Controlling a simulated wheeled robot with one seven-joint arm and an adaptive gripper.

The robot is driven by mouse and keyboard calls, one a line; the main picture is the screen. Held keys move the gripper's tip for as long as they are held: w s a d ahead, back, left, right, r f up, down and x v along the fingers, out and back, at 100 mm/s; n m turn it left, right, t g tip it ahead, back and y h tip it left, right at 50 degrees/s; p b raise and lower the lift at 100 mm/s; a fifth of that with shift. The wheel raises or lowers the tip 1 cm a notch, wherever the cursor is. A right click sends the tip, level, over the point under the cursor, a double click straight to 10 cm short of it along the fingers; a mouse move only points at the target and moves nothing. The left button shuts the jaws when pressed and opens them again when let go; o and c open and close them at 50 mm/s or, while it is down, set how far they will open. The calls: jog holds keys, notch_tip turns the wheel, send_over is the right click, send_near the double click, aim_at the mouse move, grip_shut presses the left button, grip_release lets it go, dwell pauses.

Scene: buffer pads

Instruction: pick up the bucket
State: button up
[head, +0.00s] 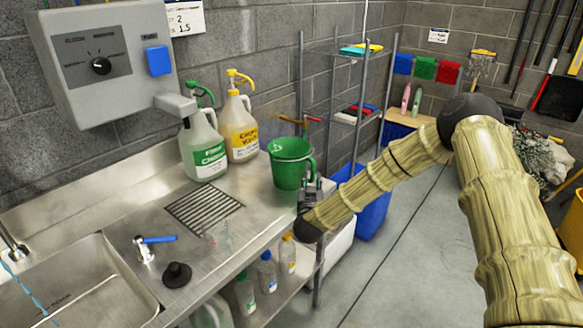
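The bucket (288,172) is green with an open top. It stands upright near the right end of the steel counter (250,198), to the right of the jugs. My arm comes in from the right, and my gripper (311,184) is at the bucket's lower right side, on the camera's side of it. The gripper is small and dark here, seen mostly from behind. I cannot tell whether its fingers touch the bucket or how far apart they are.
A green-labelled jug (203,150) and a yellow jug (239,128) stand left of the bucket by the wall. A wire shelf (335,48) rises behind it. A blue bin (372,205) stands on the floor to the right. A sink (75,290) is at lower left.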

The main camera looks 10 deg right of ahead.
aim_at(313, 168)
jog(key=shift+p+x, duration=0.7)
jog(key=shift+x, duration=1.5)
jog(key=shift+d, duration=0.1)
grip_shut()
jog(key=shift+s+r+b, duration=0.1)
jog(key=shift+r+b, duration=0.75)
jog(key=shift+r, duration=0.95)
jog(key=r+b+v, duration=0.1)
jog(key=b+v, duration=0.2)
jog(key=v, duration=1.3)
jog(key=shift+r, duration=0.3)
